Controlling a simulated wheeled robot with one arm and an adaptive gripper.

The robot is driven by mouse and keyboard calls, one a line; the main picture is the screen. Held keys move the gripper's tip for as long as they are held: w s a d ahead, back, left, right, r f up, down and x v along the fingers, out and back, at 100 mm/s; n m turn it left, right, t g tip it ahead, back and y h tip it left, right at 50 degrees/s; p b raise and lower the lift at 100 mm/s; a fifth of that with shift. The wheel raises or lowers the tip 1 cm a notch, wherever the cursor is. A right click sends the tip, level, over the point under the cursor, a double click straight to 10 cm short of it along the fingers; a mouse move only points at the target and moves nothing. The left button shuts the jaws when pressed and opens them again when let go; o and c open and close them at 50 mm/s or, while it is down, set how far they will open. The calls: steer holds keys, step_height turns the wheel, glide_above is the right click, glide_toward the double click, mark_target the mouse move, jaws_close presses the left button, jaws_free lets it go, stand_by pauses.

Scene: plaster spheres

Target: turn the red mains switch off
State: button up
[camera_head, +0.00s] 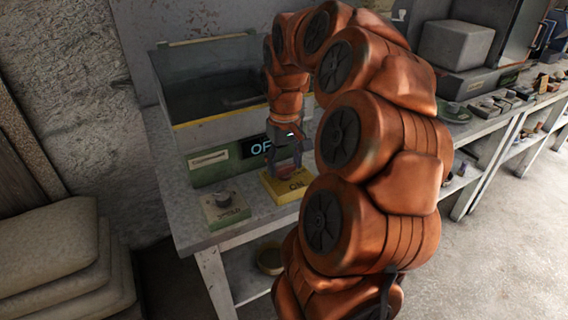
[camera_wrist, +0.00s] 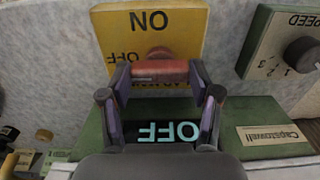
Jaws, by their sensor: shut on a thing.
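The red mains switch (camera_wrist: 160,70) sits on a yellow plate (camera_wrist: 188,24) marked ON and OFF, which reads upside down in the wrist view. Its red bar spans between the two purple-padded fingers of my gripper (camera_wrist: 158,78), which is shut on it. In the head view my gripper (camera_head: 287,158) points down over the yellow plate (camera_head: 284,195), and the switch is mostly hidden by the fingers. A lit display (camera_wrist: 168,132) on the green panel reads OFF; it is partly covered by my gripper in the head view.
A box with a SPEED dial (camera_head: 225,208) stands on the bench left of the yellow plate. An open-topped tank machine (camera_head: 212,133) with a green front is behind it. A grey block (camera_head: 455,44) and small items lie along the bench to the right.

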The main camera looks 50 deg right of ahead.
mark_target(284, 165)
steer(key=shift+w+r, duration=0.1)
steer(key=o, duration=1.1)
steer(key=shift+o, duration=0.2)
steer(key=shift+r, duration=0.1)
steer(key=shift+r, duration=3.85)
